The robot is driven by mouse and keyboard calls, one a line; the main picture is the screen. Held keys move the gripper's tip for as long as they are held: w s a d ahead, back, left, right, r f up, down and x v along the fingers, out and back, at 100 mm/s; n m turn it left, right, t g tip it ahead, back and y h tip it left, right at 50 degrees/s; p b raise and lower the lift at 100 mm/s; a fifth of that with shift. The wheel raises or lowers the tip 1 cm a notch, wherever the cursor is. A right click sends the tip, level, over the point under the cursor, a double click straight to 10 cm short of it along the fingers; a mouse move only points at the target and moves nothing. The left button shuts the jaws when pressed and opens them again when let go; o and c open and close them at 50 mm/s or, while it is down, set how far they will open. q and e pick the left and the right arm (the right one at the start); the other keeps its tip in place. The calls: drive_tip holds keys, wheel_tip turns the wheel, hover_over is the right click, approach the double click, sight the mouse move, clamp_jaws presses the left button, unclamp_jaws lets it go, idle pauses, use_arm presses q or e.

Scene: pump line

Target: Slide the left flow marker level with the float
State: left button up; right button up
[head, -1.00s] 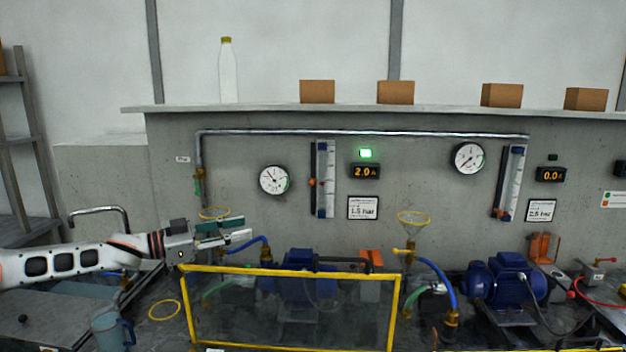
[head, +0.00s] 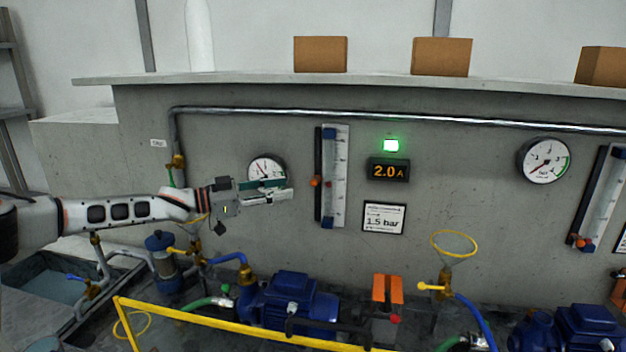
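The left flow meter (head: 335,165) is a pale scaled plate with blue ends on the wall. A black rail (head: 318,150) runs up its left side. The orange flow marker (head: 316,182) sits on this rail, around mid-height. A small reddish spot, seemingly the float (head: 328,184), shows beside it in the tube at nearly the same height; the exact offset is too small to tell. My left gripper (head: 289,190) points right, apart from the marker and left of it. Its teal-padded finger and pale finger look apart, with nothing between them. My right gripper is not in view.
A round gauge (head: 267,170) is on the wall behind my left gripper, partly covered by it. A lit display (head: 388,171) and a 1.5 bar sign (head: 384,217) are right of the meter. A yellow guard rail (head: 230,325) and blue pump (head: 295,300) stand below.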

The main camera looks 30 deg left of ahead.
sight(315, 181)
use_arm(q)
drive_tip(key=x, duration=0.7)
drive_tip(key=shift+d+r, duration=0.1)
drive_tip(key=shift+d, duration=0.05)
clamp_jaws()
